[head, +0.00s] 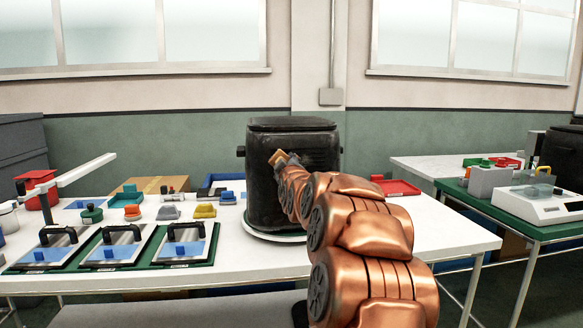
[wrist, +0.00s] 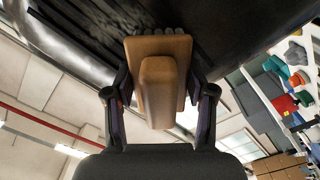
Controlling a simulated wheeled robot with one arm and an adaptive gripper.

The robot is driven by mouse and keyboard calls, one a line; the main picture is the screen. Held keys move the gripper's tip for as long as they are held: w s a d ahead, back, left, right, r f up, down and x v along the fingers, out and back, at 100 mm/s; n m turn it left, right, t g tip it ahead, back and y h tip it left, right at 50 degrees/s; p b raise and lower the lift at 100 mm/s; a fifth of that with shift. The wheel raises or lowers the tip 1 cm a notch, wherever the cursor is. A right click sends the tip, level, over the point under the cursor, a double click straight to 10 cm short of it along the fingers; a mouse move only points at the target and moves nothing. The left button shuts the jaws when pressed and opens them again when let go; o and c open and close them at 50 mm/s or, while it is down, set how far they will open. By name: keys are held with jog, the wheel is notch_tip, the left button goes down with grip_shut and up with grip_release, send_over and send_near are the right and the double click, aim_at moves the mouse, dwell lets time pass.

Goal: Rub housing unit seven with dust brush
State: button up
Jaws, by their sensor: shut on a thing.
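A large black housing (head: 262,205) stands upright on a round pale base on the white table, in the middle of the head view. Its dark ribbed wall also fills the top of the wrist view (wrist: 75,45). My gripper (head: 279,157) is at the front of the housing. In the wrist view my gripper (wrist: 160,100) is shut on the wooden handle of the dust brush (wrist: 158,92). The brush's dark bristles are at or against the ribbed wall; I cannot tell how firmly they touch. No number shows on the housing.
Green-edged trays with black handles (head: 110,250) lie at the table's front left. Several small coloured parts (head: 205,211) and a red bin (head: 36,186) sit behind them. A red tray (head: 398,187) lies right of the housing. Another table (head: 520,222) with a white device stands further right.

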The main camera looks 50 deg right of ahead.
jog(key=shift+w+a, duration=0.4)
jog(key=shift+a, duration=0.2)
jog(key=shift+s, duration=0.15)
jog(key=shift+b+v, duration=1)
jog(key=shift+v, duration=1.9)
jog(key=shift+s+a, duration=0.1)
jog(key=shift+a, duration=0.05)
jog(key=b+v, duration=0.1)
jog(key=v, duration=0.1)
jog(key=shift+s+a, duration=0.2)
jog(key=shift+s, duration=0.05)
jog(key=shift+w+d, duration=0.1)
jog(key=shift+x, duration=3.35)
jog(key=shift+p+x, duration=0.35)
jog(key=shift+x, duration=0.8)
